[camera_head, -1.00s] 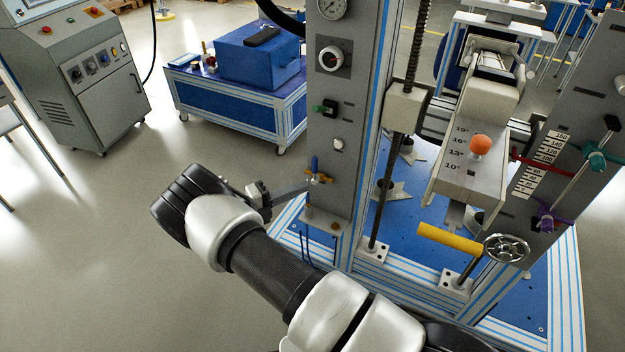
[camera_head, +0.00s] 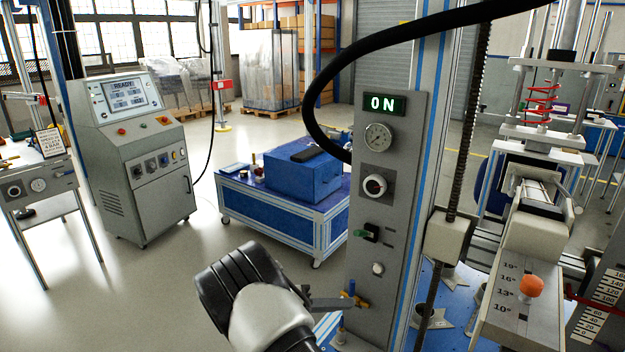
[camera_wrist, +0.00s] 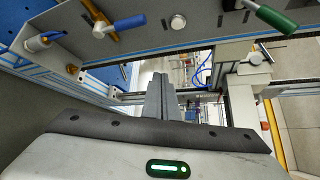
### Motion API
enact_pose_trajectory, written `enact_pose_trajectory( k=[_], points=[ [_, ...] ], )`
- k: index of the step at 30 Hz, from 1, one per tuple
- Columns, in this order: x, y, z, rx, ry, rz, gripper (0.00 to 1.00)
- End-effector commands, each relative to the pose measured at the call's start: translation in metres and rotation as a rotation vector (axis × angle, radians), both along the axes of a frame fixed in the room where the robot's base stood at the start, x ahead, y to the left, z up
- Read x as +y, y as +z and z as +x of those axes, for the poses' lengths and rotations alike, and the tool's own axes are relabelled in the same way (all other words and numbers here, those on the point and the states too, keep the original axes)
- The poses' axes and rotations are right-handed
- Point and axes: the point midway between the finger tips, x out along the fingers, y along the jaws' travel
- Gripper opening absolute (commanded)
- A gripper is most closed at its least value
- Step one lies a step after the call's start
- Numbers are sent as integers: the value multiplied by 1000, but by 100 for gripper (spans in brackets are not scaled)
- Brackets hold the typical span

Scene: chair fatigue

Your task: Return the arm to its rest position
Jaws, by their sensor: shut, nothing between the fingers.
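My arm (camera_head: 268,310) reaches up from the bottom of the head view, with its black and white wrist left of the grey control column (camera_head: 388,200). My gripper (camera_head: 362,303) points right toward the column's lower part, close to a small valve with a blue handle (camera_head: 350,288). Whether it touches the valve cannot be told. In the wrist view my gripper (camera_wrist: 161,84) shows its grey fingers together with nothing between them. The blue handle (camera_wrist: 130,22) appears up and left of the fingers there, apart from them in the picture.
The column carries a lit ON display (camera_head: 384,104), a gauge (camera_head: 378,137), a green switch (camera_head: 361,234) and a white button (camera_head: 377,268). A blue cart (camera_head: 275,208) and a grey console (camera_head: 140,165) stand behind. Open floor (camera_head: 110,300) lies left of my arm.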

Motion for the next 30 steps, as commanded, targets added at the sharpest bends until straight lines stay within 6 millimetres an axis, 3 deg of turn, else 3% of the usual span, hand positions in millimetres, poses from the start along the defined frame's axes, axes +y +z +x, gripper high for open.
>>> enact_pose_trajectory(
  k=[1, 6, 15, 24, 30],
  points=[
    [-13, 24, -4, -82, -78, 92, 0],
    [-46, 80, -35, -381, -366, 382, 0],
    [-79, 168, -112, -930, -927, 790, 0],
    [-84, 234, -202, -1461, -1549, 1071, 0],
    [-77, 255, -249, -1725, -1923, 1173, 0]
  ],
)
